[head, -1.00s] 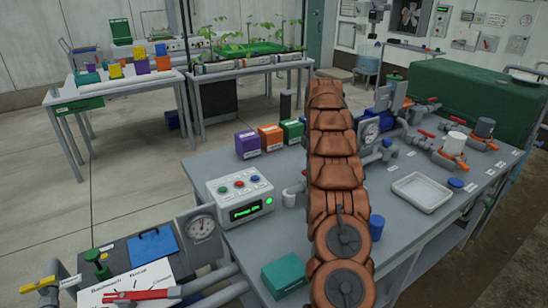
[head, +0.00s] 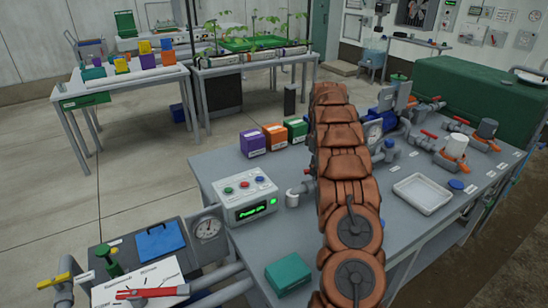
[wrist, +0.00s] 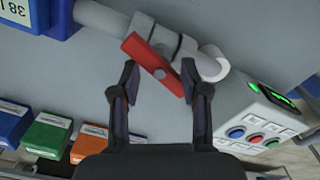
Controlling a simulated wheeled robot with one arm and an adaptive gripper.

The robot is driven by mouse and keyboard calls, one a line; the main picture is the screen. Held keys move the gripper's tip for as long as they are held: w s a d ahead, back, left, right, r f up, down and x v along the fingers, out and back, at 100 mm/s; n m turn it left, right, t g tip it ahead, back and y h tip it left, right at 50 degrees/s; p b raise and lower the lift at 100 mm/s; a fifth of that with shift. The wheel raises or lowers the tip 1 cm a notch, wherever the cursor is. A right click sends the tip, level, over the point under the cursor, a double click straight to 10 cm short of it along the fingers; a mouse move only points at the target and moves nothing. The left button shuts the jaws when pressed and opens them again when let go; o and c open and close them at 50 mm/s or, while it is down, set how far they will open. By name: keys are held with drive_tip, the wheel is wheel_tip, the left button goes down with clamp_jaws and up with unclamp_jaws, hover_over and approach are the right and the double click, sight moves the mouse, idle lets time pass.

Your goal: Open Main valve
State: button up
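A valve with a red lever handle (wrist: 152,66) sits on a grey pipe (wrist: 110,20) in the wrist view; the lever lies slanted across the pipe. My gripper (wrist: 160,72) is open, with one finger on each side of the lever and nothing clamped. I cannot tell whether the fingers touch it. In the head view my arm hides the gripper and most of this valve. No readable label marks it as the Main valve.
A control box (head: 246,200) with coloured buttons and a green-lit display stands on the bench, also close to the right finger in the wrist view (wrist: 250,118). Purple, orange and green boxes (head: 274,136) stand behind it. A white tray (head: 422,193) lies right of my arm.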

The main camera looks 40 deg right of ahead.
drive_tip(key=m+p, duration=0.2)
drive_tip(key=m, duration=0.1)
drive_tip(key=m+p, duration=0.2)
drive_tip(key=p, duration=0.1)
drive_tip(key=shift+r+m+p, duration=0.2)
drive_tip(key=shift+m+p, duration=0.15)
drive_tip(key=shift+m, duration=0.05)
drive_tip(key=shift+r+b, duration=0.4)
drive_tip(key=shift+b, duration=0.15)
wheel_tip(320, 180, up, 6)
drive_tip(key=shift+f+b, duration=0.1)
drive_tip(key=shift+b, duration=0.8)
drive_tip(key=shift+a+r, duration=0.2)
drive_tip(key=shift+r, duration=0.3)
drive_tip(key=s+a+r, duration=0.2)
drive_tip(key=a, duration=0.6)
drive_tip(key=s+a+r+b, duration=0.1)
drive_tip(key=s+a+r, duration=0.1)
drive_tip(key=a, duration=0.6)
drive_tip(key=s+a+r+g+b, duration=0.1)
drive_tip(key=s+a+r, duration=0.2)
drive_tip(key=a, duration=0.5)
drive_tip(key=shift+r, duration=0.45)
drive_tip(key=shift+s+a, duration=0.15)
